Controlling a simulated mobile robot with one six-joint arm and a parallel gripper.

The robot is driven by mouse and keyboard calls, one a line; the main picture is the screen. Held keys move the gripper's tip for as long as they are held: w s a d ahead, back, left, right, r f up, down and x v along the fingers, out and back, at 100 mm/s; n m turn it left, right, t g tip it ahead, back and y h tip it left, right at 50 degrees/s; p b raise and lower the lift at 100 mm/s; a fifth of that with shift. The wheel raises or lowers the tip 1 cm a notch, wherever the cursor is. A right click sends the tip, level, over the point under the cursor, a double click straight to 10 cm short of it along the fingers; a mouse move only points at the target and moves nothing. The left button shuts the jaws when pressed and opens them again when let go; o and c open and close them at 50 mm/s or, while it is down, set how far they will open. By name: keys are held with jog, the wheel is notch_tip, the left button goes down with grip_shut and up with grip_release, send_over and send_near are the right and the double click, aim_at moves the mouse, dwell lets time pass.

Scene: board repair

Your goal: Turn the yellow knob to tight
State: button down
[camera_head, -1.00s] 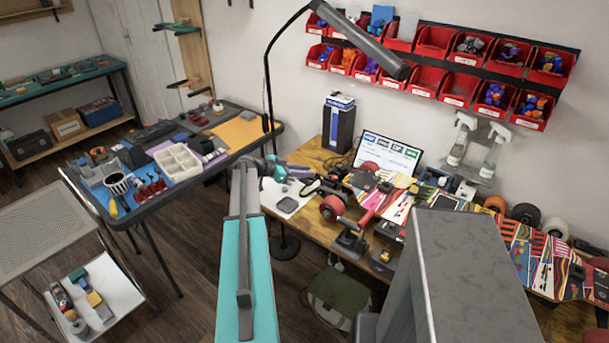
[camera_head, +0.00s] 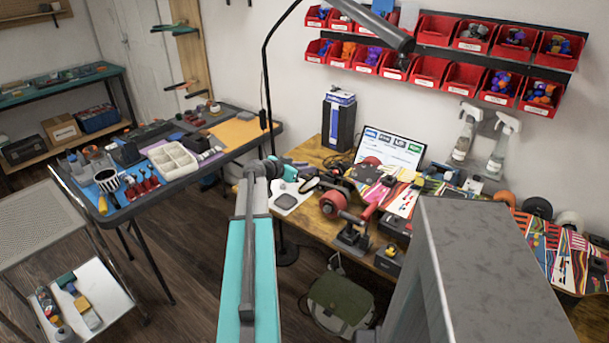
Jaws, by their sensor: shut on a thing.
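My teal and grey arm reaches from the bottom centre to the left end of the wooden bench (camera_head: 300,225). My gripper (camera_head: 304,166) is at the arm's far end, small and partly hidden by the wrist. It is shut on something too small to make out. A small yellow spot (camera_head: 391,248) shows on a dark block at the bench's front edge, right of and nearer than my gripper. I cannot tell whether it is the yellow knob. No other likely yellow knob is clear on the bench.
A red-wheeled part (camera_head: 333,203), a dark clamp-like tool (camera_head: 353,236) and a laptop (camera_head: 389,152) crowd the bench. A lamp (camera_head: 268,80) stands behind my arm. A side table (camera_head: 232,148) is at left, a green bag (camera_head: 340,302) below. Open floor lies left of my arm.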

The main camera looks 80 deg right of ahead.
jog(key=shift+r+n+t+h+b, duration=0.2)
jog(key=shift+n+t+h+b, duration=0.3)
jog(key=shift+n+t+b, duration=0.35)
jog(key=c, duration=1.5)
grip_release()
jog(key=shift+d+f, duration=0.1)
jog(key=shift+c, duration=0.2)
jog(key=shift+s, duration=0.1)
jog(key=shift+v, duration=0.85)
jog(key=b+v, duration=0.2)
jog(key=v, duration=1)
